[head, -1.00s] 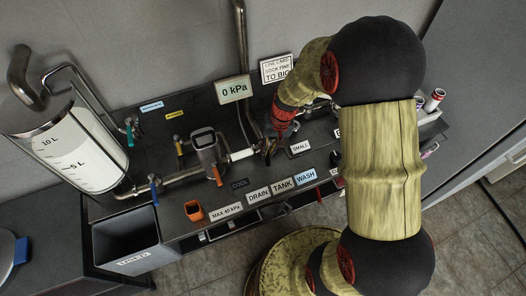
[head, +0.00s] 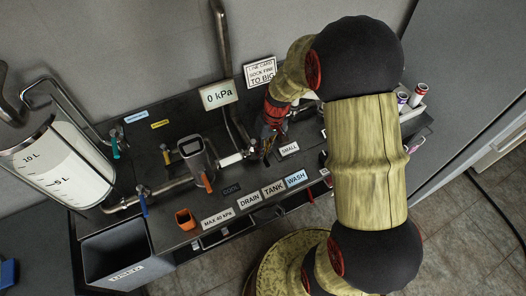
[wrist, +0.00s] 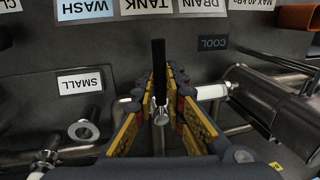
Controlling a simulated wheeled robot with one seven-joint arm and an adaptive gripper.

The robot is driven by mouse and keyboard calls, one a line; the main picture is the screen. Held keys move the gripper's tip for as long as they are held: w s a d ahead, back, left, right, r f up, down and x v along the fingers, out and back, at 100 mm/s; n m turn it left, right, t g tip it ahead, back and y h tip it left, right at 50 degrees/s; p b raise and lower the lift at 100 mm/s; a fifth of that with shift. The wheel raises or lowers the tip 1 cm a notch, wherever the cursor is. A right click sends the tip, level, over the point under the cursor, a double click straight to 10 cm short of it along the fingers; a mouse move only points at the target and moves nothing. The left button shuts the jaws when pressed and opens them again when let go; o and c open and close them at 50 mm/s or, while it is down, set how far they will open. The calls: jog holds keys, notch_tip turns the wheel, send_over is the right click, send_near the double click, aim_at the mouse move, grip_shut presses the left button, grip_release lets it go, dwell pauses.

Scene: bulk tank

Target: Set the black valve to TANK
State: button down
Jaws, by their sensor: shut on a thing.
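The black valve's handle (wrist: 159,72) is a thin black lever in the wrist view. It stands between the yellow pads of my gripper (wrist: 161,85), which is shut on it. The lever's free end points at the upside-down TANK label (wrist: 147,6), between WASH (wrist: 86,9) and DRAIN (wrist: 200,5). In the head view my gripper (head: 265,148) is at the pipe just right of the white pipe section; the handle is mostly hidden there. The TANK label (head: 273,190) shows in front of it.
The clear level tank (head: 62,168) and a grey bin (head: 115,262) stand at left. A steel pump-like body (head: 193,155) with an orange lever (head: 207,182) is left of my gripper. The gauge plate (head: 219,94) reads 0 kPa.

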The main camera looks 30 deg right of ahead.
jog(key=c, duration=1.8)
grip_release()
jog(key=shift+c, duration=0.2)
jog(key=shift+r, duration=0.1)
jog(key=r, duration=0.4)
jog(key=d+r, duration=0.1)
jog(key=r, duration=0.2)
jog(key=d+r, duration=0.1)
jog(key=r, duration=0.3)
jog(key=shift+d+r, duration=0.15)
jog(key=shift+r, duration=0.15)
